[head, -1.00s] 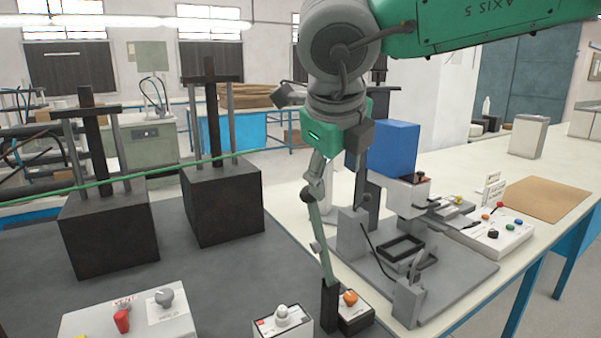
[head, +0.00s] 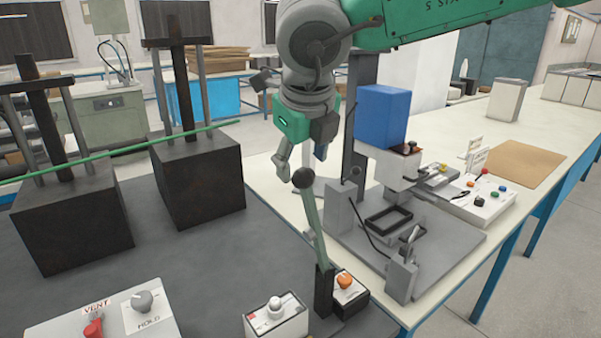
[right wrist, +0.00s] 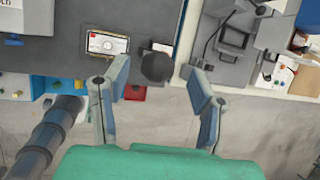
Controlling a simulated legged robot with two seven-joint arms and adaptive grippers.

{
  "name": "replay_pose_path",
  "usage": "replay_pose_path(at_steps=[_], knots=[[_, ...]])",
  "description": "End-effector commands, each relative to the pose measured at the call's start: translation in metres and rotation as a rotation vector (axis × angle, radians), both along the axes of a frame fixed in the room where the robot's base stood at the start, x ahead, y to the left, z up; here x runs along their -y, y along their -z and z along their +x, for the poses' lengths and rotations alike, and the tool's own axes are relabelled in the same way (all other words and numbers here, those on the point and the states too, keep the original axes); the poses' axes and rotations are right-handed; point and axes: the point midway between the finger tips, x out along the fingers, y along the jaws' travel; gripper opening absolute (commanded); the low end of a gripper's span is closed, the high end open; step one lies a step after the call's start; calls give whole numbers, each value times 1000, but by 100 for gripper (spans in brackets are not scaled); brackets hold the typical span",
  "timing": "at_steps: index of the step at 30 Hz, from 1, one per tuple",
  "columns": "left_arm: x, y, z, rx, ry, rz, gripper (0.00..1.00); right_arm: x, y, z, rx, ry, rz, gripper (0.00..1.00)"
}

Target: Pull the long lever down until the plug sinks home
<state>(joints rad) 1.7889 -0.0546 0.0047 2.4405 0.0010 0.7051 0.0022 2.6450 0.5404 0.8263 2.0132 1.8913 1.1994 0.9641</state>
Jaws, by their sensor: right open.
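The long lever (head: 312,218) is a grey-green bar with a black ball knob (head: 303,178) on top. It stands nearly upright, leaning slightly left, from a black bracket (head: 325,290) at the dark bench's edge. My right gripper (head: 301,162) is open, with its fingers just above and around the knob's level in the head view. In the right wrist view the knob (right wrist: 157,67) shows between the spread fingertips (right wrist: 158,74), with gaps on both sides. I cannot make out the plug. My left gripper is not in view.
A box with a white button (head: 275,310) and one with an orange knob (head: 346,285) flank the lever's foot. A grey fixture (head: 455,250) with a blue block (head: 382,115) stands to the right. Two dark block presses (head: 198,185) stand left. A VENT/HOLD panel (head: 120,315) is front left.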

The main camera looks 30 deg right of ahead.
Motion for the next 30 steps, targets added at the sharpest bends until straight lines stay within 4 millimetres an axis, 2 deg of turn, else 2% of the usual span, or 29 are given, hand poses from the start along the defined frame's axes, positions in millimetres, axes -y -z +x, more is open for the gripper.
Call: replay_pose_path(at_steps=[3,7,18,19,21,23,30], knots=[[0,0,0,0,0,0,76,3,16,6,0,-1,0,52],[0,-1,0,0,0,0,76,5,27,11,1,-1,0,52],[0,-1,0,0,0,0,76,6,32,14,3,-2,0,52],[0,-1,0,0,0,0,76,6,32,14,3,-2,0,45],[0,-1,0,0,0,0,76,6,32,14,3,-2,0,20],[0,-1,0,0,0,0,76,6,32,14,3,-2,0,0],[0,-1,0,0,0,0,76,5,33,16,3,-1,-9,0]])
